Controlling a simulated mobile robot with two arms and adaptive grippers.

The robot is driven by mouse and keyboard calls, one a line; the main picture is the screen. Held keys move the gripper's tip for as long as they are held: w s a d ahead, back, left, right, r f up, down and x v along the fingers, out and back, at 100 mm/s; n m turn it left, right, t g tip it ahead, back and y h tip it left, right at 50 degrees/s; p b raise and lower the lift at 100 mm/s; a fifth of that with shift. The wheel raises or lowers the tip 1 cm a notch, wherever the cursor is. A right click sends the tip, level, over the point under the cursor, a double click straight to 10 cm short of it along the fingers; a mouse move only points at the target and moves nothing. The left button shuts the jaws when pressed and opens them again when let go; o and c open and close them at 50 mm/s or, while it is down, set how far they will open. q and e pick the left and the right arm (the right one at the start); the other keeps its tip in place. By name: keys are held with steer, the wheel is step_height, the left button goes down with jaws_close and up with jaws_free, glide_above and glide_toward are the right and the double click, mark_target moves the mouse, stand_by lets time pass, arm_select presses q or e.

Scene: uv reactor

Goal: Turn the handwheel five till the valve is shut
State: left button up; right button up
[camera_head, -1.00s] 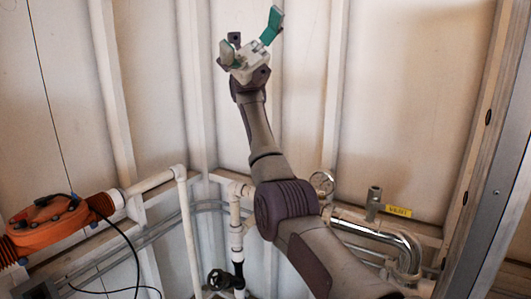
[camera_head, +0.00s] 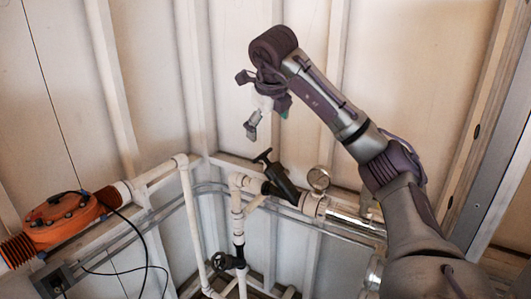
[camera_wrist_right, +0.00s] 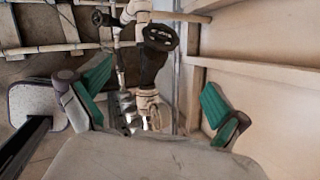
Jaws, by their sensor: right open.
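A black handwheel (camera_head: 228,261) sits low on the vertical white pipe in the head view. A second dark valve part (camera_head: 280,182) sits higher, beside the pressure gauge; its shape is hard to make out. My right gripper (camera_head: 268,122) is open and empty, pointing down above this upper part and apart from it. In the right wrist view a black handwheel (camera_wrist_right: 160,37) lies ahead, between and beyond the open teal fingers (camera_wrist_right: 152,98). A smaller dark wheel (camera_wrist_right: 101,18) shows farther off. I can read no number on either wheel. My left gripper is out of view.
A round gauge (camera_head: 319,179) and a shiny metal pipe (camera_head: 352,222) lie right of the upper valve. White pipes (camera_head: 187,215) run along the ribbed walls. An orange unit (camera_head: 62,216) with black cables is at the left.

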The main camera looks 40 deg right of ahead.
mark_target(266, 151)
steer(key=p+x, duration=0.2)
steer(key=x, duration=1.1)
steer(key=shift+w+d+f, duration=0.1)
steer(key=shift+w+f, duration=0.05)
steer(key=shift+f, duration=0.1)
steer(key=c, duration=1.1)
